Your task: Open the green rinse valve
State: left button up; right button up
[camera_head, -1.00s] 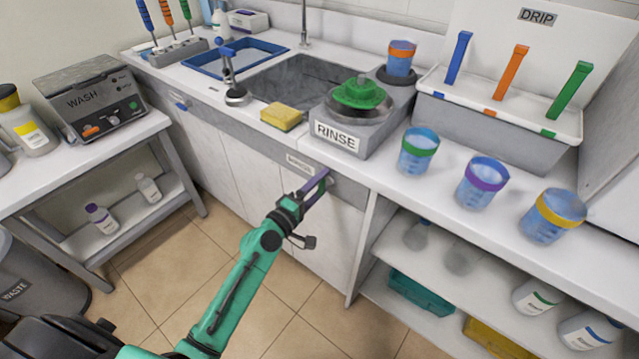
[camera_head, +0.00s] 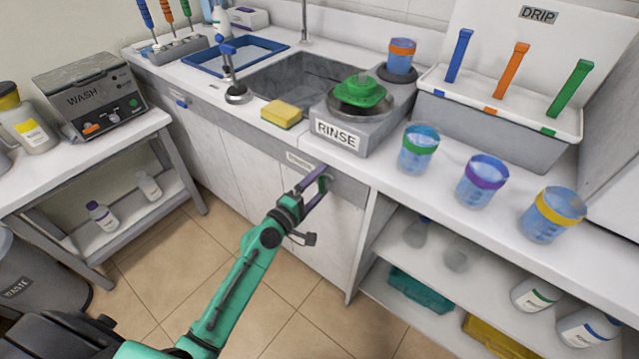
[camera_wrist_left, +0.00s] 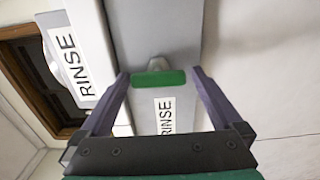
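My left gripper (camera_head: 323,180) is at the front edge of the counter, below the RINSE station (camera_head: 352,132). Its two purple fingers are apart. In the left wrist view the green rinse valve handle (camera_wrist_left: 158,78) is a short green bar between the open fingertips (camera_wrist_left: 158,88), with a gap to each finger. A grey stub (camera_wrist_left: 157,63) shows behind it, and a RINSE label (camera_wrist_left: 166,115) is beside it. A green round part (camera_head: 360,92) sits on top of the RINSE station. My right gripper is in neither view.
A yellow sponge (camera_head: 281,113) lies by the sink (camera_head: 298,80). Cups with green (camera_head: 418,150), purple (camera_head: 481,182) and yellow (camera_head: 552,215) bands stand on the counter to the right. A wash unit (camera_head: 90,100) stands at left. Open floor (camera_head: 215,235) lies left of my arm.

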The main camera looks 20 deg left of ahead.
pick_arm(q)
jog(key=b+v, duration=0.5)
jog(key=v, duration=0.9)
jog(key=shift+s, duration=0.3)
jog(key=shift+a+f, duration=0.1)
jog(key=shift+f, duration=0.05)
